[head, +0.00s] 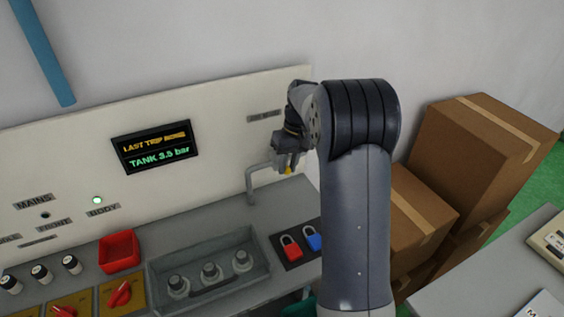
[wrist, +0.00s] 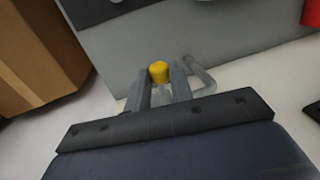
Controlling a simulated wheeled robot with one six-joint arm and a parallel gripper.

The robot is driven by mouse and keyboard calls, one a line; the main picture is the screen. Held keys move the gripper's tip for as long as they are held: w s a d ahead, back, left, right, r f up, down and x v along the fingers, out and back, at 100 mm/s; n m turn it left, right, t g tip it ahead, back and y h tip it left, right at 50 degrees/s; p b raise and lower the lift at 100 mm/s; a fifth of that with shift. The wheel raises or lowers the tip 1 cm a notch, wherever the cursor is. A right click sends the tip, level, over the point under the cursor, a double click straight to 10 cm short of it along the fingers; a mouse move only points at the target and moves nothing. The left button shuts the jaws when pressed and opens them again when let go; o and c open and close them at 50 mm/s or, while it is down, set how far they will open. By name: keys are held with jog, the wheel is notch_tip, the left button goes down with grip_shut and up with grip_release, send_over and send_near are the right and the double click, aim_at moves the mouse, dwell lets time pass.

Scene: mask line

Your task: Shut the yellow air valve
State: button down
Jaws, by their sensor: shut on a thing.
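The yellow air valve (wrist: 159,72) shows as a yellow knob between my fingertips in the wrist view. In the head view only a small yellow bit of it (head: 288,170) shows below my gripper (head: 287,163). A grey pipe (head: 257,180) bends down from beside it to the grey bench top. In the wrist view my gripper (wrist: 160,85) is shut on the yellow valve, with one finger on each side. The fingers and wrist hide much of the valve in the head view, so its turn position cannot be told.
Red and blue padlocks (head: 302,244) lie on a dark pad at the bench's right. A grey tray (head: 160,291) holds several round parts; a red bin (head: 119,252) is left of it. A display (head: 156,146) reads "TANK 3.5 bar". Cardboard boxes (head: 480,155) stand at right.

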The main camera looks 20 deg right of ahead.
jog(key=shift+w+d+n+p, duration=0.1)
jog(key=shift+d+n+p, duration=0.2)
jog(key=shift+d+n, duration=0.65)
jog(key=shift+a+r, duration=0.1)
jog(key=c, duration=1.3)
grip_release()
jog(key=shift+o, duration=0.2)
notch_tip(320, 180, up, 10)
jog(key=d+b, duration=0.1)
jog(key=d, duration=0.1)
jog(key=shift+w+r, duration=0.25)
jog(key=shift+w, duration=0.05)
notch_tip(320, 180, down, 11)
jog(key=a, duration=0.2)
jog(key=shift+s+a+r+p, duration=0.15)
jog(key=shift+s+p, duration=0.2)
jog(key=shift+p, duration=0.1)
